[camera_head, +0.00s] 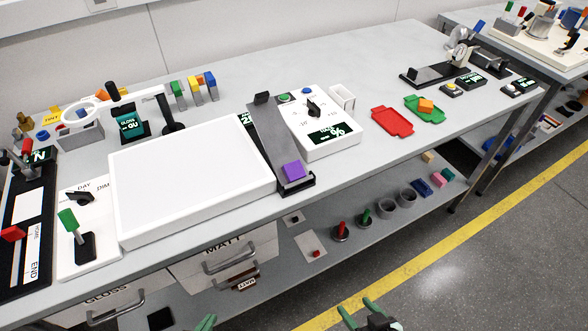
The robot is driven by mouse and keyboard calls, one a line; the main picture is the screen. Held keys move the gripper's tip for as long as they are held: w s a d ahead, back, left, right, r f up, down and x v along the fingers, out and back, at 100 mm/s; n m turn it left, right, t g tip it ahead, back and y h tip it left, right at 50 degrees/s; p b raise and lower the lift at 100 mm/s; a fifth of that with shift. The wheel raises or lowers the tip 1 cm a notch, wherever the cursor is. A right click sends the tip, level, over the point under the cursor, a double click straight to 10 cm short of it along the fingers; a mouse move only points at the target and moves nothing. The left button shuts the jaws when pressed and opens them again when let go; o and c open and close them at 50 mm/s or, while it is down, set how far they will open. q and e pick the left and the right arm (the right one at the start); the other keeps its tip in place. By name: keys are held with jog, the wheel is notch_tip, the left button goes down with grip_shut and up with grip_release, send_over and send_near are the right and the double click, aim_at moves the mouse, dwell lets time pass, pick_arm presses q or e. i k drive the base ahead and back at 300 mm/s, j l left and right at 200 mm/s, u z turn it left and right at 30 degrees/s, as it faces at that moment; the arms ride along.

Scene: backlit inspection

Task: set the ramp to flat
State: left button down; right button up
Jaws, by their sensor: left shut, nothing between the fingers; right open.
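The ramp (268,135) is a long dark grey plate between the white light panel and a white control box. A black block stands at its far end, and a purple block (293,171) rests near its front end, by a black front stop. It looks raised at the far end, but I cannot tell its exact slope. My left gripper (205,323) is shut at the bottom edge, mostly cut off, with only green fingertips showing. My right gripper (360,311) is open and empty at the bottom, its green fingers apart. Both are well in front of the bench, away from the ramp.
The control box (333,137) has a black knob, buttons and a display. A large white light panel (190,180) lies left of the ramp. Red (392,121) and green (425,109) trays lie to the right. A lower shelf (365,215) holds cups and small blocks.

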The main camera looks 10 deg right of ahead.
aim_at(281, 148)
jog(key=l+u, duration=0.1)
jog(key=u, duration=0.3)
jog(key=l+u, duration=0.15)
jog(key=u, duration=0.25)
jog(key=l+u, duration=0.3)
jog(key=k+l+u, duration=0.3)
jog(key=l, duration=0.2)
jog(key=k+l+u, duration=0.15)
jog(key=l, duration=0.3)
jog(key=k+l+u, duration=0.15)
jog(key=l, duration=0.25)
jog(key=k+l, duration=0.15)
jog(key=l, duration=0.25)
jog(key=k+l, duration=0.15)
jog(key=l, duration=0.2)
jog(key=k+l, duration=0.2)
jog(key=l, duration=0.2)
jog(key=k+l+u, duration=0.1)
jog(key=l, duration=0.3)
jog(key=l+u, duration=0.2)
jog(key=l, duration=0.4)
jog(key=k+l+u, duration=0.1)
jog(key=l+u, duration=0.15)
jog(key=l, duration=0.3)
